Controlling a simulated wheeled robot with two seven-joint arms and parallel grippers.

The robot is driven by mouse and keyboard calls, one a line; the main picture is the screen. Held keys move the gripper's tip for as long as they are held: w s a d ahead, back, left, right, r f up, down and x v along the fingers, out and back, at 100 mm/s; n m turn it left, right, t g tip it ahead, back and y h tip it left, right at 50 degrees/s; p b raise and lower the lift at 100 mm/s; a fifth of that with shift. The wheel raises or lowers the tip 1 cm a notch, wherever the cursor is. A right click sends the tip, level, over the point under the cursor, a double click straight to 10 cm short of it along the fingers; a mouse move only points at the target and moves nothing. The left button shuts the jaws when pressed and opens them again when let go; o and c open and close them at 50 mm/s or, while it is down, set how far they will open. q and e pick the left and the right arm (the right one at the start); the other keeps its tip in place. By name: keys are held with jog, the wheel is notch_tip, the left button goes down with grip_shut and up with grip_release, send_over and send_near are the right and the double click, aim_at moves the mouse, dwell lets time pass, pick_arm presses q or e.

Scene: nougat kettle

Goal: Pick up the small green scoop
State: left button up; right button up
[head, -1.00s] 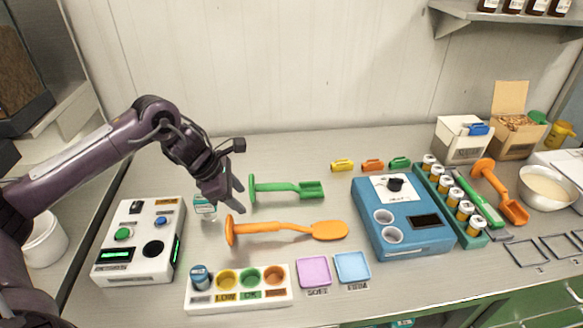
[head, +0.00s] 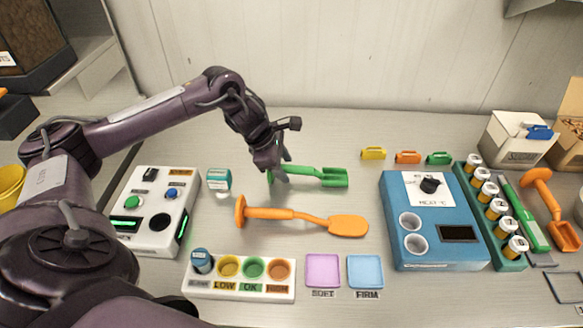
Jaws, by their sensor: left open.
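The small green scoop (head: 318,174) lies on the table, its square scoop end pointing right and its handle end to the left. My left gripper (head: 279,172) is over the scoop's handle end with its fingers pointing down and apart. The fingers partly hide that end, and I cannot tell whether they touch it. The scoop rests flat on the table. My right gripper is not in view.
An orange spatula (head: 300,218) lies just in front of the scoop. A small teal-labelled jar (head: 219,181) stands left of my gripper. A blue device (head: 436,220) stands to the right. Small yellow, orange and green clips (head: 407,157) lie behind.

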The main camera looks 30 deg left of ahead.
pick_arm(q)
jog(key=shift+x, duration=1.05)
jog(key=shift+c, duration=0.2)
grip_shut()
jog(key=shift+r, duration=0.15)
